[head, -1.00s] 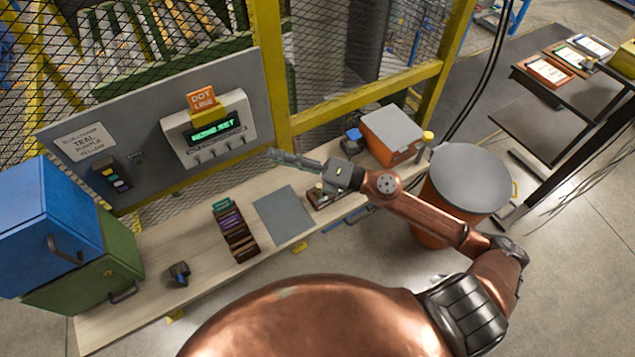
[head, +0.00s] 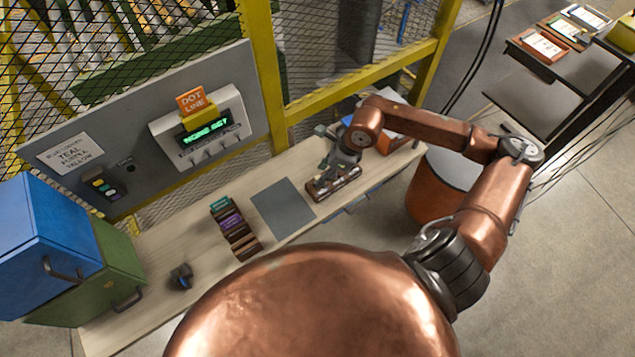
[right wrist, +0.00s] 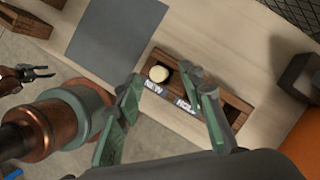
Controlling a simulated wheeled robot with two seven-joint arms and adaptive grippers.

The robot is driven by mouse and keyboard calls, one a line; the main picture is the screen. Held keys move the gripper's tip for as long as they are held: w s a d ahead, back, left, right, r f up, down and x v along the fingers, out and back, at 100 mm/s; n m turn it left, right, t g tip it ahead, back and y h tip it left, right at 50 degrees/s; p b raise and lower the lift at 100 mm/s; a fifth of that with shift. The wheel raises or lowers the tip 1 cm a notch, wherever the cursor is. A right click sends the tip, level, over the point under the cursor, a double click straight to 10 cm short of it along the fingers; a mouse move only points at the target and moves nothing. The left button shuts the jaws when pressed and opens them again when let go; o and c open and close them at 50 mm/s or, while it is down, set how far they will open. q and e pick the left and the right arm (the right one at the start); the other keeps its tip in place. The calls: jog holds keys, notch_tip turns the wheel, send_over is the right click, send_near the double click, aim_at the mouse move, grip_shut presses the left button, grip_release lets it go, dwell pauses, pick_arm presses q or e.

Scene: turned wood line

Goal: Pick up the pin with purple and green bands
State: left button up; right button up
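A wooden holder (head: 335,187) lies on the bench to the right of the grey mat. In the right wrist view the holder (right wrist: 217,98) carries labels, one reading "NEW", and a pin with a round cream top (right wrist: 158,74) stands in its left part. I see this pin nearly end-on, so no purple or green bands show. My right gripper (head: 332,166) points down over the holder. In the right wrist view its green fingers (right wrist: 168,105) are spread wide, empty, with the pin beyond the gap. A small dark claw, seemingly my left gripper (right wrist: 38,73), shows with parted prongs beside the bench.
The grey mat (head: 283,208) is bare. A dark rack with labelled slots (head: 236,228) stands left of it. Blue (head: 45,235) and green (head: 118,270) boxes are at the left end. An orange box (head: 388,143) is behind my right forearm. A control panel (head: 205,130) stands behind the bench.

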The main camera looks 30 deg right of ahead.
aim_at(318, 177)
jog(key=shift+x, duration=1.85)
jog(key=shift+s+a, duration=0.1)
jog(key=shift+c, duration=0.7)
jog(key=c, duration=0.8)
